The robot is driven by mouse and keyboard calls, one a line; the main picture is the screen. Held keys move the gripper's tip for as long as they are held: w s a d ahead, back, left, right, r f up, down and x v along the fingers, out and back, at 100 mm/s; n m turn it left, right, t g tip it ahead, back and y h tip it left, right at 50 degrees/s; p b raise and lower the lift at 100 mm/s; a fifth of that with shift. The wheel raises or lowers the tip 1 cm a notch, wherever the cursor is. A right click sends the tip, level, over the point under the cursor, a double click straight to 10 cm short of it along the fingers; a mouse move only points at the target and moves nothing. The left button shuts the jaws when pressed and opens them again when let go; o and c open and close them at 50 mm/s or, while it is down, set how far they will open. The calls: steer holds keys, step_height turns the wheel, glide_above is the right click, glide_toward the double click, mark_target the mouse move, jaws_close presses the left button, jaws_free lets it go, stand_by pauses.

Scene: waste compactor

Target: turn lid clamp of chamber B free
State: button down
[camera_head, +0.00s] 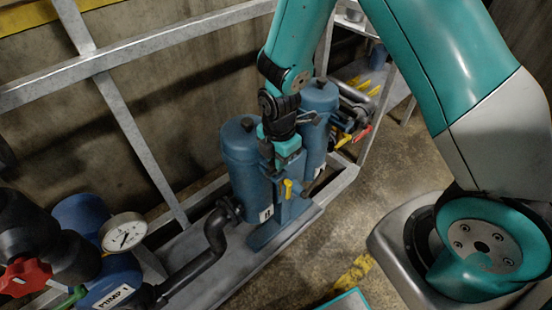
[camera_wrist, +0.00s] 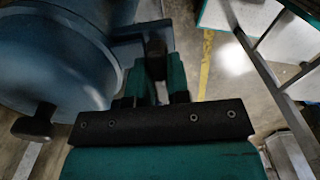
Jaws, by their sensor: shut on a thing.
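Two blue cylindrical chambers stand side by side in the head view, a nearer left one (camera_head: 243,160) and a right one (camera_head: 320,100). I cannot clearly read their letters, so I cannot tell which is B. My gripper (camera_head: 284,160) points down beside and between them. In the wrist view my gripper (camera_wrist: 156,68) is shut on a dark block-like handle (camera_wrist: 156,47), which I take to be the lid clamp. A blue bracket (camera_wrist: 130,50) joins there from the large blue chamber (camera_wrist: 60,60) at left. In the head view my wrist hides the clamp.
A yellow lever (camera_head: 287,188) sits just below my gripper, and a red-handled valve (camera_head: 362,133) is to its right. A pressure gauge (camera_head: 123,232), a red knob (camera_head: 25,276) and black piping (camera_head: 215,235) lie left. Grey frame bars (camera_head: 130,55) stand behind; open floor (camera_head: 375,200) lies right.

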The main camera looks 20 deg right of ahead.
steer(key=shift+s+a, duration=0.1)
steer(key=shift+s, duration=0.2)
steer(key=c, duration=1.2)
jaws_free()
steer(key=shift+o, duration=0.5)
steer(key=shift+w, duration=0.1)
steer(key=shift+r, duration=0.1)
steer(key=shift+w+r, duration=0.1)
steer(key=shift+r, duration=0.2)
step_height(320, 180, up, 17)
steer(key=shift+f, duration=0.2)
